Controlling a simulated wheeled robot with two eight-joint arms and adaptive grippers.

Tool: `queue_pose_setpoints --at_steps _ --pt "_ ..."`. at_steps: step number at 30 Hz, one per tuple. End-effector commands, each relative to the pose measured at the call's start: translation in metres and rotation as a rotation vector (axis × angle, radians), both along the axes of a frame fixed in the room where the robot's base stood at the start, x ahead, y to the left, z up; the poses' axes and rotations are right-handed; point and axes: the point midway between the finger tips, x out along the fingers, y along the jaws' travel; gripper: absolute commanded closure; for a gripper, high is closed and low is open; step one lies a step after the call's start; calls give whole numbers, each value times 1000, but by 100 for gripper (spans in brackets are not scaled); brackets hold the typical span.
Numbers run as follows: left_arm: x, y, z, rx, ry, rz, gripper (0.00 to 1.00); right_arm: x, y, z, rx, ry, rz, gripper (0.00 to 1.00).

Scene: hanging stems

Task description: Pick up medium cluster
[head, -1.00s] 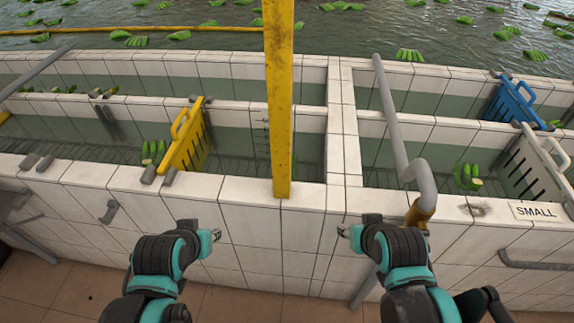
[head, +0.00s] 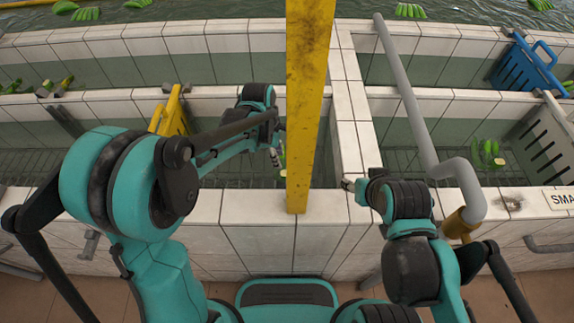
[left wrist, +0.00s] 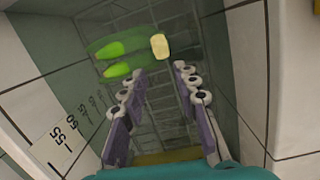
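In the left wrist view a green banana cluster (left wrist: 115,58) with a pale cut crown lies in the water of a tiled basin, just beyond my fingertips. My left gripper (left wrist: 158,78) is open and empty, its two fingers apart and pointing down at the cluster. In the head view my left gripper (head: 276,156) reaches into the left basin beside the yellow post; only a sliver of green shows there, the rest hidden by post and gripper. My right gripper (head: 347,184) is over the front wall; its fingers are too small to judge.
A yellow post (head: 307,110) stands close right of my left gripper. A yellow slatted gate (head: 170,115) is behind my left arm. The right basin holds another cluster (head: 487,153) near a white gate (head: 545,140). A grey pipe (head: 405,95) crosses the right side.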

Motion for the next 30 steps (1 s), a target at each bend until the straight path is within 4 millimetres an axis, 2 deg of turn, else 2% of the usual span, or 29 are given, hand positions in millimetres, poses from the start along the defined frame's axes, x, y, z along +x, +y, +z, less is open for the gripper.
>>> queue_pose_setpoints --at_steps 6,14,22,30 --pt "4 -11 -25 -2 46 78 70 0 0 -5 0 0 0 51" --pt "3 -16 -51 -1 45 78 70 0 0 -17 0 0 0 51" --pt "2 -23 -90 -1 45 78 70 0 0 -38 0 0 0 51" --pt "2 -24 -92 -1 44 78 70 0 0 -37 0 0 0 51"
